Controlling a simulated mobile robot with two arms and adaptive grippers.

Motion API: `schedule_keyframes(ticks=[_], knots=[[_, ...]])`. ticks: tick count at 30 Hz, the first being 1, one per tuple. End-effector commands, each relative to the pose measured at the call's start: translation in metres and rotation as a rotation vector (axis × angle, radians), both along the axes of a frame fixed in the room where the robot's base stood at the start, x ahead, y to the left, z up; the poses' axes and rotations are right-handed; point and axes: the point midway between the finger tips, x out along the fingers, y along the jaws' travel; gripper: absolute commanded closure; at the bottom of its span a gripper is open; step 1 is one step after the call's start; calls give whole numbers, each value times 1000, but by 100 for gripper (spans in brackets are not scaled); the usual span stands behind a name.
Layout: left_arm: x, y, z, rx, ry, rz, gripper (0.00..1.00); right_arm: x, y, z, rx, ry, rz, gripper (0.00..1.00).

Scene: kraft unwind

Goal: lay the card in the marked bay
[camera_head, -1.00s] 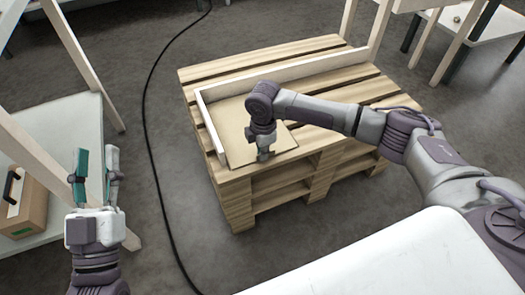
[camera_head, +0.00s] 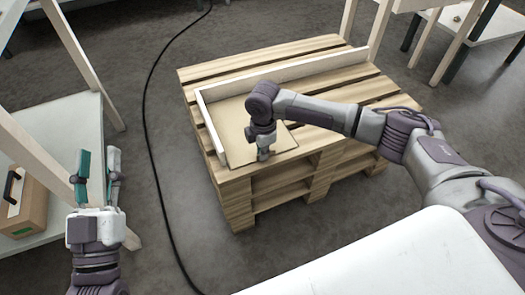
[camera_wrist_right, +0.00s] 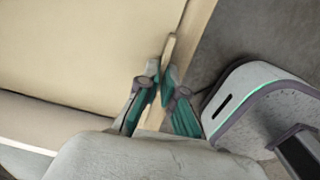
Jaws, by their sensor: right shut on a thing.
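The card (camera_head: 232,130) is a flat tan sheet on the slatted wooden pallet (camera_head: 330,48), and it also fills the upper left of the right wrist view (camera_wrist_right: 80,45). It lies in the corner of a pale L-shaped rail (camera_head: 290,67); whether it touches both rail arms I cannot tell. My right gripper (camera_head: 264,154) is shut on the card's near edge, close to the pallet's front edge. Its fingers (camera_wrist_right: 164,84) show at that edge in the wrist view. My left gripper (camera_head: 97,168) is open and empty, off to the left. No bay marking is distinguishable.
A black cable (camera_head: 149,120) runs along the grey floor left of the pallet. A cardboard box with a handle (camera_head: 25,203) stands on a pale shelf at the left. Wooden-legged tables stand at the upper right. A white surface (camera_head: 390,258) fills the lower right.

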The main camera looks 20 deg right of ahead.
Motion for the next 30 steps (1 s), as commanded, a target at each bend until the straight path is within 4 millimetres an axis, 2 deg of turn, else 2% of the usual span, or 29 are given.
schedule_keyframes(ticks=[30], knots=[[2, 0, -6, 10, 39, 2, 60, 0, 0, -1, 0, -1, 0, 100]])
